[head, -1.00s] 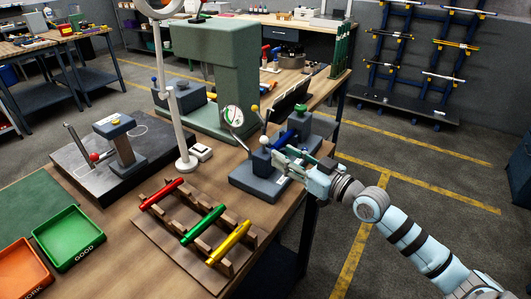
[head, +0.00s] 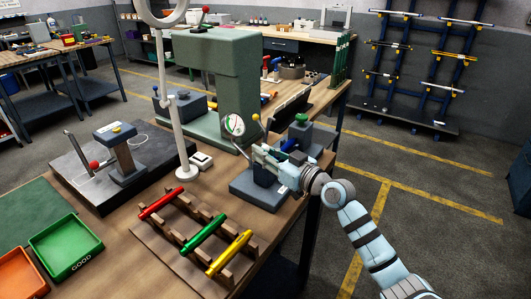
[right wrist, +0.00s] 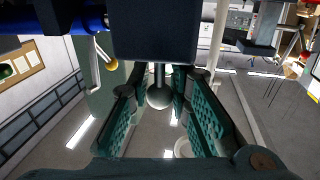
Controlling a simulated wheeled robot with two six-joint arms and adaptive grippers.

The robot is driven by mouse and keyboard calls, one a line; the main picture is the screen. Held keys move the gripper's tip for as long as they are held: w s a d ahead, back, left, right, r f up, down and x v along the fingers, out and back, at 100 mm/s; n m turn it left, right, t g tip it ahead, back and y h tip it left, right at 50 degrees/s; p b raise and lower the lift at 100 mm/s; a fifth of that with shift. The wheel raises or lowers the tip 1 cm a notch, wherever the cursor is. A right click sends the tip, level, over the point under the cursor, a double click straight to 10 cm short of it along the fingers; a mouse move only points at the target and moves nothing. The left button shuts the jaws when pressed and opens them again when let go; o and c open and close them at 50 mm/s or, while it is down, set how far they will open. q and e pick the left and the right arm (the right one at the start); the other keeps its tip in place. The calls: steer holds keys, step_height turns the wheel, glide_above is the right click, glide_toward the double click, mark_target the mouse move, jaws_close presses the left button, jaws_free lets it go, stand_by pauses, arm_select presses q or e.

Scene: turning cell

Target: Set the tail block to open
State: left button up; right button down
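A blue-grey block (head: 262,178) stands on a low grey base (head: 252,194) near the table's right edge; I take it to be the tail block. Its grey ball-ended lever shows in the right wrist view as a ball knob (right wrist: 159,96). My right gripper (head: 258,151) is at the top of this block, partly hiding it. In the right wrist view the gripper (right wrist: 160,108) is open, with its teal-padded fingers either side of the ball and gaps visible. A second block with a green knob (head: 301,118) stands behind, with a blue bar (head: 289,145) near it. My left gripper is not in view.
A yellow-knobbed lever (head: 255,117) and a round dial (head: 234,125) stand just behind the gripper. A white post (head: 182,130) rises to the left. A wooden rack (head: 190,243) with red, green and yellow bars lies in front.

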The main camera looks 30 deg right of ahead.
steer(key=shift+s+a+r+p, duration=0.1)
steer(key=shift+s+a+p, duration=0.35)
steer(key=shift+a+p, duration=0.25)
steer(key=shift+s+a+p, duration=0.4)
steer(key=shift+a+p, duration=0.05)
steer(key=shift+a, duration=0.3)
steer(key=shift+d+f, duration=0.15)
steer(key=shift+f, duration=0.1)
steer(key=c, duration=1.8)
jaws_free()
steer(key=shift+o, duration=1.2)
steer(key=shift+a+r, duration=0.15)
steer(key=shift+a, duration=0.1)
steer(key=shift+s, duration=0.1)
steer(key=shift+s+d, duration=0.25)
steer(key=shift+s, duration=0.05)
steer(key=v, duration=0.6)
steer(key=shift+s+d, duration=0.1)
steer(key=shift+s, duration=0.3)
